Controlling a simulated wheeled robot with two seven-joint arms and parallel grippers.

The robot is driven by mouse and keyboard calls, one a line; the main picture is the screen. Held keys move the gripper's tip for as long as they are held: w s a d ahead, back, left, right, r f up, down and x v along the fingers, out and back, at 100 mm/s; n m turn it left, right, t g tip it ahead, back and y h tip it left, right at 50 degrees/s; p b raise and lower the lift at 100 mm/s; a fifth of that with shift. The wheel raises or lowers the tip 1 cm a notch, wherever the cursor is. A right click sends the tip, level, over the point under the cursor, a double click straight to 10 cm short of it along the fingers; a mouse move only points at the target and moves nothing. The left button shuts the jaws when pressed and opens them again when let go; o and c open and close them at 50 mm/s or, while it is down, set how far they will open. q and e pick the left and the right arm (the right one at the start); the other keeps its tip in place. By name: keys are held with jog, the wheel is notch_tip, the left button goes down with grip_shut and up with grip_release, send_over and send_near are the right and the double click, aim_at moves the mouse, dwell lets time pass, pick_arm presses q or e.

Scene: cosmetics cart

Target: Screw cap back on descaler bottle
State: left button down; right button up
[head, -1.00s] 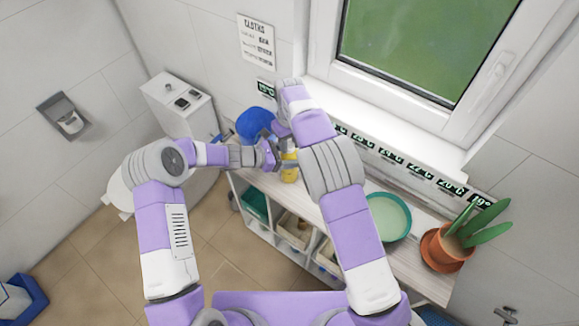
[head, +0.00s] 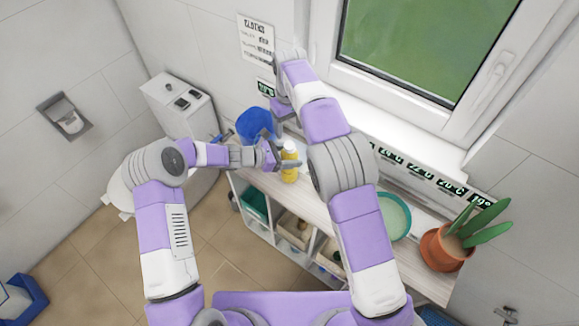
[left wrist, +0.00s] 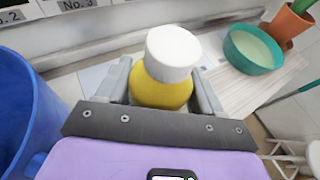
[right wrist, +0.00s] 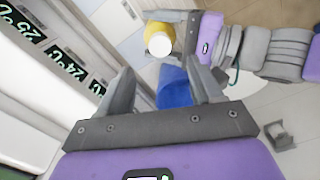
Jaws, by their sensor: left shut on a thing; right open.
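The descaler bottle (head: 289,172) is yellow and stands upright on the shelf top. Its white cap (head: 289,147) sits on top of it; how tightly it is screwed on cannot be told. The left wrist view shows the bottle (left wrist: 160,92) and cap (left wrist: 173,50) close up. My left gripper (head: 283,164) is shut around the bottle's body, below the cap. My right gripper (right wrist: 165,88) is open and empty. It is above and apart from the bottle (right wrist: 160,30), whose cap (right wrist: 160,44) shows beyond its fingers.
A blue bucket (head: 256,123) stands left of the bottle. A green bowl (head: 393,215) and a potted plant (head: 447,246) are to the right on the white shelf unit (head: 345,225). The window wall (head: 385,140) with small displays runs behind.

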jog(key=shift+d+r, duration=0.1)
jog(key=shift+r, duration=1.85)
pick_arm(q)
jog(key=shift+c, duration=0.3)
grip_release()
jog(key=v, duration=0.7)
jog(key=shift+a+b, duration=0.25)
jog(key=shift+b, duration=0.05)
pick_arm(e)
jog(key=shift+f, duration=0.3)
pick_arm(q)
jog(key=shift+r, duration=0.1)
